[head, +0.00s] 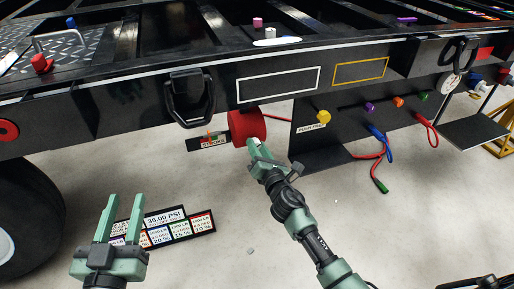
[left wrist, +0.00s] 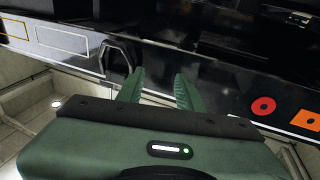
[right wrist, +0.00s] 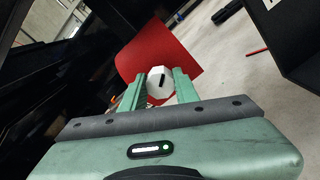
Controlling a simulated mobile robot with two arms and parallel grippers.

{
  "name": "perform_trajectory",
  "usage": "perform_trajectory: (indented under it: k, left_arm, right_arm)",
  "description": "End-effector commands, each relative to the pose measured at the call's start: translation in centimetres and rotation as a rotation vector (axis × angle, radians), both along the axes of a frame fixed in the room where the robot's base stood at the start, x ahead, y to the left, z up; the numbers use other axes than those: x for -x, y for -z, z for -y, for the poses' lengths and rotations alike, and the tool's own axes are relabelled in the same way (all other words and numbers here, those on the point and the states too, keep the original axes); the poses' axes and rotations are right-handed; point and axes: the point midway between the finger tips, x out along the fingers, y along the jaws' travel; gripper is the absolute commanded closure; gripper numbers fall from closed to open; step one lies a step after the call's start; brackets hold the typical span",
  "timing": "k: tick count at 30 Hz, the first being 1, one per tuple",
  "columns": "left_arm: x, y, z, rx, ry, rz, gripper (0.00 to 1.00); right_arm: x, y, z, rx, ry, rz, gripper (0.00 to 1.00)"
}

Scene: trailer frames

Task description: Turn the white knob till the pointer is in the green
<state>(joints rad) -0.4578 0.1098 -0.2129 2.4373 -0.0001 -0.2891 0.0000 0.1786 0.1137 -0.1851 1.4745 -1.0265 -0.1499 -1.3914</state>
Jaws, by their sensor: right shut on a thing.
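The white knob (right wrist: 159,78) sits at the end of a red cylinder (right wrist: 172,52) and has a dark mark on its face. My right gripper (right wrist: 160,92) is shut on the knob, one finger on each side. In the head view my right gripper (head: 257,148) is at the front of the red cylinder (head: 243,123) under the frame rail and mostly hides the knob. A small sign reading STROKE (head: 213,142) with coloured marks is left of the cylinder; its pointer is too small to tell. My left gripper (head: 121,208) is open and empty, low at the left.
A sign reading 35.00 PSI (head: 165,217) with coloured panels stands behind my left gripper. A black panel with coloured knobs (head: 323,117) and hoses (head: 380,150) is at the right. A tyre (head: 28,215) is at the left. The floor between is mostly clear.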

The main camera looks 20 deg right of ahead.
Motion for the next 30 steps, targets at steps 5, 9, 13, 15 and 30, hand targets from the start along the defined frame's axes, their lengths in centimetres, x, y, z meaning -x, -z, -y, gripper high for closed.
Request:
perform_trajectory:
  k: [5,9,13,15,30]
  left_arm:
    - [0.0,-0.2,0.1,0.004,0.001,0.014,0.64]
    - [0.1,-0.3,0.1,0.007,0.001,0.019,0.64]
    - [0.0,-0.2,0.1,0.004,0.001,0.009,0.64]
    - [0.0,0.1,0.1,0.001,0.001,-0.004,0.64]
    - [0.5,4.1,-0.7,-0.054,-0.013,-0.216,0.64]
  right_arm:
    - [0.1,0.2,0.0,-0.17,0.0,-0.008,1.0]
    - [0.0,0.2,0.0,-0.303,0.001,-0.012,1.0]
    - [0.0,0.2,0.0,-0.427,0.0,-0.017,1.0]
    - [0.0,0.2,0.1,-0.493,0.001,-0.019,1.0]
    - [0.0,0.2,0.1,-0.967,0.002,-0.036,1.0]
